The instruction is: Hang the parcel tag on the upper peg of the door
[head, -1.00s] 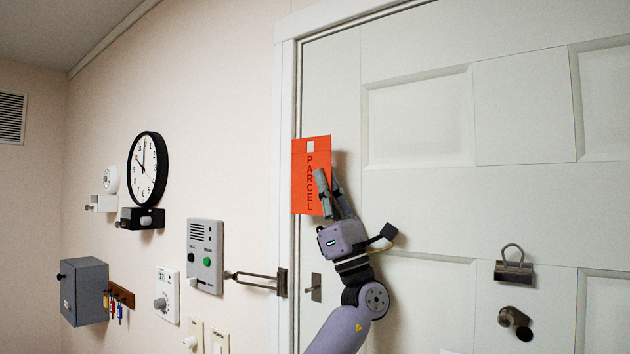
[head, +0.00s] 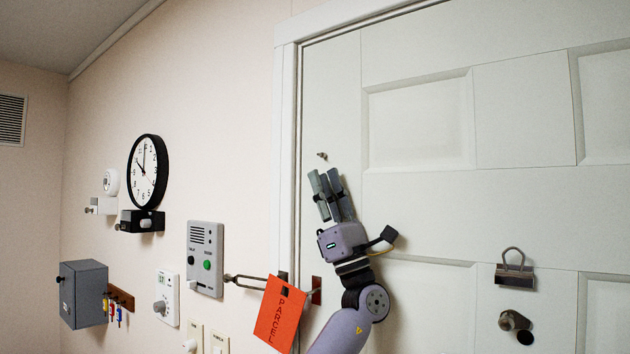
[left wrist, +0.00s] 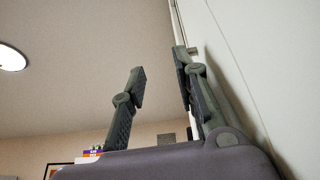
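The orange-red parcel tag (head: 281,314) is low at the door's left edge, tilted, in front of the frame and beside the bar latch. I cannot tell whether it is falling or caught on something there. The upper peg (head: 322,155) is a small bare stub on the white door (head: 418,215), with nothing on it. My left gripper (head: 328,184) is just below this peg, fingers pointing up, clear of the tag. In the left wrist view the left gripper's fingers (left wrist: 160,90) are apart with nothing between them. My right gripper is not in view.
The bar latch (head: 255,282) sticks out at the door frame. A grey intercom (head: 205,258), a clock (head: 148,172) and a grey key box (head: 84,292) are on the left wall.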

